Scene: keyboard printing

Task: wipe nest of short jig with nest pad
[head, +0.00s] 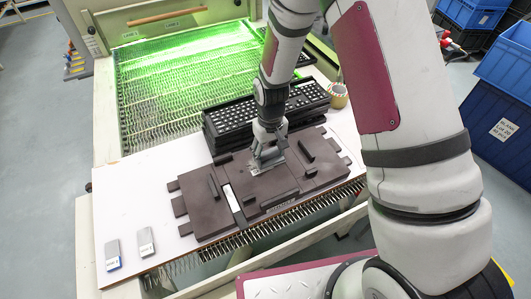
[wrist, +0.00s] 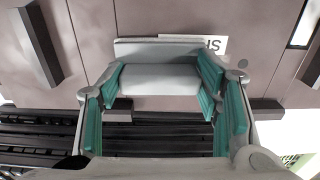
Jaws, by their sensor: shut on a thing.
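The short jig (head: 210,205) is a flat dark brown plate assembly with raised bars, lying on the white table. My gripper (head: 266,163) is over the middle of the jig, pointing down. In the wrist view my gripper (wrist: 160,88) has its teal fingers shut on a grey block, apparently the nest pad (wrist: 155,79). The pad lies close over the jig (wrist: 90,30); I cannot tell whether it touches. A white label (wrist: 207,44) on the jig is partly hidden behind the pad.
Two grey blocks, one blue-edged (head: 113,256) and one plain (head: 147,243), lie on the white table (head: 130,205) at left. Stacked dark keyboards (head: 222,125) stand behind the jig. A tape roll (head: 339,95) is at right. A green-lit conveyor (head: 160,85) lies behind.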

